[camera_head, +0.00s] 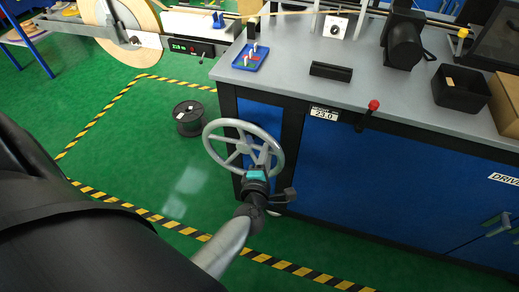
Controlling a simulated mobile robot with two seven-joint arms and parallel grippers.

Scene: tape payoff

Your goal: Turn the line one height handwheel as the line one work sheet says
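The grey spoked handwheel (207,140) stands at the left front corner of the workbench. A label on the bench front (325,113) reads "HEIGHT MM 23.0". My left gripper (263,158), dark with a teal patch, reaches up from below to the wheel's lower right side. Its fingertips overlap the rim and spokes there. I cannot tell whether they are closed on the rim. My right gripper is out of view. No readable work sheet shows.
The grey benchtop (295,90) carries a blue tray (250,58), a black bar (331,71) and a black bin (461,89). A red-knobbed lever (373,105) sticks out in front. A black spool (188,118) stands on the green floor, inside yellow-black tape.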

